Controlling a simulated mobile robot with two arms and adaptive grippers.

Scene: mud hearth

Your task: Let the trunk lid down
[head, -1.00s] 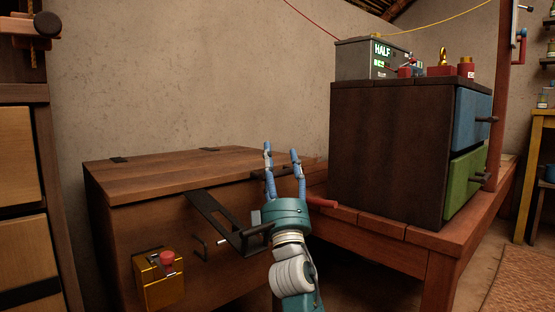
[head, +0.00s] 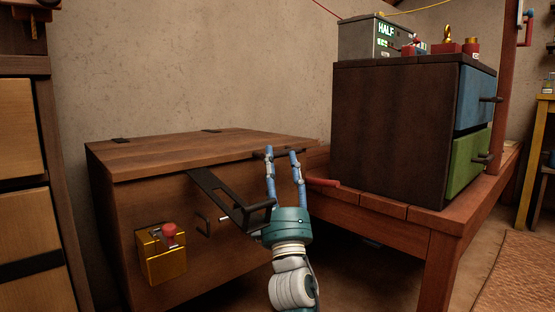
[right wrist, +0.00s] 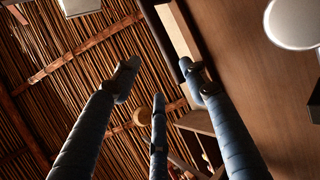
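The wooden trunk (head: 220,255) stands against the wall in the head view. Its brown lid (head: 190,150) lies down, and I see no clear gap along the front edge. A black hasp strap (head: 215,192) slants out from the front. A dark handle bar (head: 298,152) is at the lid's front edge, partly hidden by my fingers. My right gripper (head: 282,152) points up in front of the trunk's right part. Its fingers are apart with nothing between them; whether they touch the bar I cannot tell. The right wrist view shows the spread fingers (right wrist: 150,105). My left gripper is out of view.
A brass box with a red knob (head: 162,252) is on the trunk's front. A red bench (head: 390,220) at the right carries a dark cabinet (head: 390,135) with blue and green drawers. A grey box reading HALF (head: 370,40) stands on top. A drawer unit (head: 20,190) is at the left.

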